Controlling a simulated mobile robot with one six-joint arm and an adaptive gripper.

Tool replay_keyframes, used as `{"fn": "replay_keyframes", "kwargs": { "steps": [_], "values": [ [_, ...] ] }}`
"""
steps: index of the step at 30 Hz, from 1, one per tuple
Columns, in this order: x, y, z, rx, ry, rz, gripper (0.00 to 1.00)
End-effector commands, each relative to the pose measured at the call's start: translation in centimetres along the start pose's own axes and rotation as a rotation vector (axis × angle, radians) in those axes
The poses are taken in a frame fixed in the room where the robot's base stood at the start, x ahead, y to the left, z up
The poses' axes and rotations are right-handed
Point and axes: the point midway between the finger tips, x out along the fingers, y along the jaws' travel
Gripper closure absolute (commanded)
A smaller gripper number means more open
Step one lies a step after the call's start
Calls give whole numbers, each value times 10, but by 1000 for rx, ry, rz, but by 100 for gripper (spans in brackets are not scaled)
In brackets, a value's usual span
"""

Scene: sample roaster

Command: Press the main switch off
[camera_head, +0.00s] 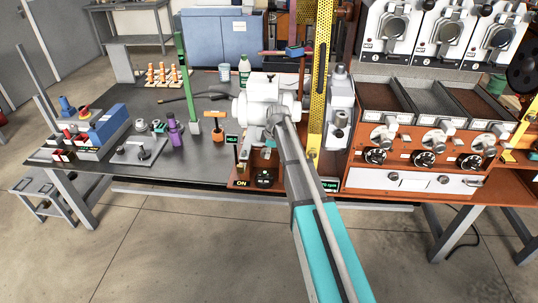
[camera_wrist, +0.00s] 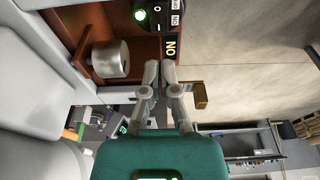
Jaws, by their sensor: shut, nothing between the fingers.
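The main switch (camera_head: 264,178) is a small black box low on the front of the orange-brown machine base. In the wrist view the switch (camera_wrist: 150,14) is at the top edge, partly cut off, with a lit green lamp and O and I marks. In the head view my gripper (camera_head: 251,158) is small and partly hidden by my arm.
A yellow perforated post (camera_head: 320,80) stands close to my arm. Open floor lies in front.

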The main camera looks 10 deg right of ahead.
Motion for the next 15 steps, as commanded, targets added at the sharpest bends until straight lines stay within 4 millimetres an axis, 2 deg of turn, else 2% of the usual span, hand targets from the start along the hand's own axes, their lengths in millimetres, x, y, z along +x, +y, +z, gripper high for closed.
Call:
{"fn": "replay_keyframes", "kwargs": {
  "steps": [1,15],
  "values": [
    [8,0,1,0,0,0,100],
    [44,0,1,0,0,0,100]
  ]
}}
